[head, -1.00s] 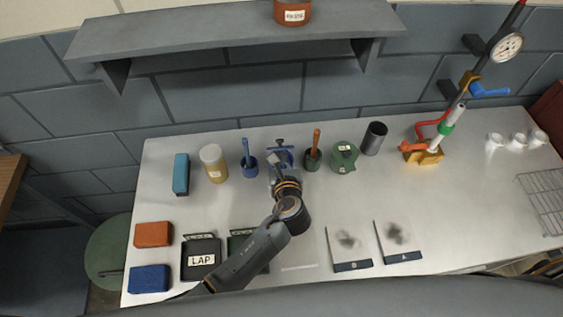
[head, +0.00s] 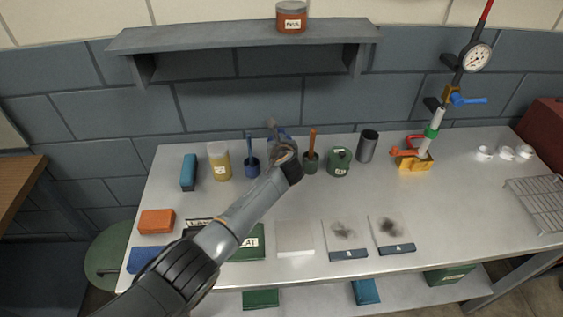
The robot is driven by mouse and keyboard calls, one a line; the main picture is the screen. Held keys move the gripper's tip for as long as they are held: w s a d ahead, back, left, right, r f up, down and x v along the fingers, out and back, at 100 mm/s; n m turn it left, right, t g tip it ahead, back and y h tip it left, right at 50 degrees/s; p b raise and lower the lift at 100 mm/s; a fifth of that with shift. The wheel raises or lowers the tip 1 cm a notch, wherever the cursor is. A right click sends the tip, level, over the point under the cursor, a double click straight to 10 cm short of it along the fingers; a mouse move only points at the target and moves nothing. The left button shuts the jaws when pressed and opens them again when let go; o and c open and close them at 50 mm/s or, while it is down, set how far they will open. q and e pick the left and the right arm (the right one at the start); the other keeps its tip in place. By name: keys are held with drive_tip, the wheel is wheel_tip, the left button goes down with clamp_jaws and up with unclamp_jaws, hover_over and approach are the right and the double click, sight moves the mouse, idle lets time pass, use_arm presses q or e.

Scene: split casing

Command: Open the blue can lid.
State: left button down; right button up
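A small blue can (head: 250,167) stands upright at the back of the bench, with a blue handle (head: 248,145) rising from its top. Whether its lid is a separate, closed piece is too small to tell. My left arm reaches in from the lower left. My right gripper is out of view.
A yellow jar (head: 219,162) and a teal block (head: 188,172) stand left of the blue can. A green pot with an orange handle (head: 310,162), a green can (head: 340,162) and a dark cup (head: 367,146) stand right. A shelf (head: 240,38) overhangs behind.

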sight(279, 131)
use_arm(q)
drive_tip(key=w, duration=0.2)
drive_tip(key=w+b, duration=0.1)
drive_tip(key=shift+w+r, duration=0.1)
drive_tip(key=shift+r, duration=0.15)
drive_tip(key=shift+w+r+b, duration=0.15)
drive_tip(key=shift+w+b, duration=0.15)
drive_tip(key=shift+b, duration=0.05)
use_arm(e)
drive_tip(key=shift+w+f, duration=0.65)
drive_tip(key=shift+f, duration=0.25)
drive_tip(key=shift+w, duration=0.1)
